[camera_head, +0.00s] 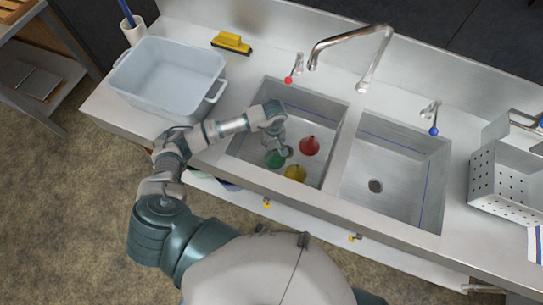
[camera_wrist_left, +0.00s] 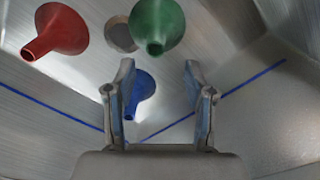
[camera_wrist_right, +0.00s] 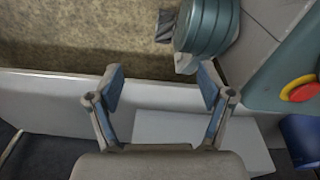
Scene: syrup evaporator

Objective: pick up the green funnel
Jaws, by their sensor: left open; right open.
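The green funnel (camera_head: 273,159) lies in the left sink basin (camera_head: 330,118), partly hidden by my left gripper (camera_head: 281,147). In the left wrist view, the green funnel (camera_wrist_left: 157,25) shows at the top, narrow spout towards the camera, ahead of the fingers and apart from them. My left gripper (camera_wrist_left: 160,95) is open and empty, reaching down into the basin. A blue funnel (camera_wrist_left: 140,88) shows between and beyond its fingers. My right gripper (camera_wrist_right: 160,90) is open and empty in its own wrist view and does not show in the head view.
A red funnel (camera_head: 309,145) and a yellow funnel (camera_head: 295,173) lie close by in the same basin. A drain (camera_wrist_left: 120,34) is beside the green funnel. The basin walls surround them. The right basin (camera_head: 392,170) is empty. A grey tub (camera_head: 167,80) stands left on the counter.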

